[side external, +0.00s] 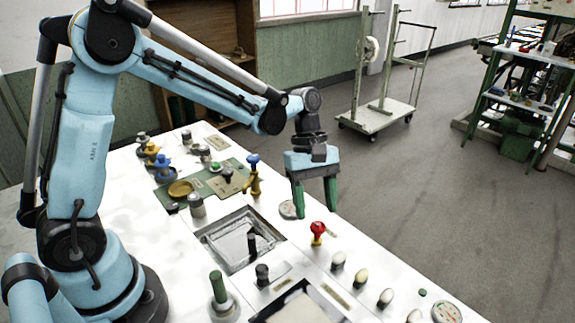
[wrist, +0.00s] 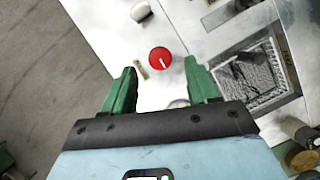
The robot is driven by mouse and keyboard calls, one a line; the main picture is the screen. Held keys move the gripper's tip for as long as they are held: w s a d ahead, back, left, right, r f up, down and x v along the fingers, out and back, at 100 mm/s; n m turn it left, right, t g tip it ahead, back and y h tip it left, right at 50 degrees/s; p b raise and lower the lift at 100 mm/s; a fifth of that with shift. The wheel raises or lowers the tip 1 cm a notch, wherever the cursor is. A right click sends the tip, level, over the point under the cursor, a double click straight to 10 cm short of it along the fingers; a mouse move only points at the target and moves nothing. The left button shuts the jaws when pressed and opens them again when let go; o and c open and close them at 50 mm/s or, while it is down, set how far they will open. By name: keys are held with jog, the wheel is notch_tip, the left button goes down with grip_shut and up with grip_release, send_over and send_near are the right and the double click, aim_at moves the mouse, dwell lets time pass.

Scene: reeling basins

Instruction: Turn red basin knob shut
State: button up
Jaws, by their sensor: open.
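The red knob (side external: 318,228) stands upright on the white bench top, just right of and in front of my gripper in the side view. In the wrist view the round red knob (wrist: 161,60) has a white pointer line and lies ahead of the gap between the fingers. My gripper (side external: 314,212) has two green fingers, spread apart and empty, above the bench. The fingers also show in the wrist view (wrist: 163,92). A square basin (side external: 212,238) with a grey interior is sunk in the bench left of the red knob.
A blue-topped brass tap (side external: 253,175) stands just left of my gripper. Several pale, egg-like pieces (side external: 361,276) line the bench's right edge. A dark post (side external: 252,243) rises at the basin, and a green-handled post (side external: 218,287) stands in front. Open floor lies to the right.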

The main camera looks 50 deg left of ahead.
aim_at(318, 225)
jog(key=shift+x, duration=1.6)
jog(key=c, duration=1)
jog(key=shift+c, duration=0.2)
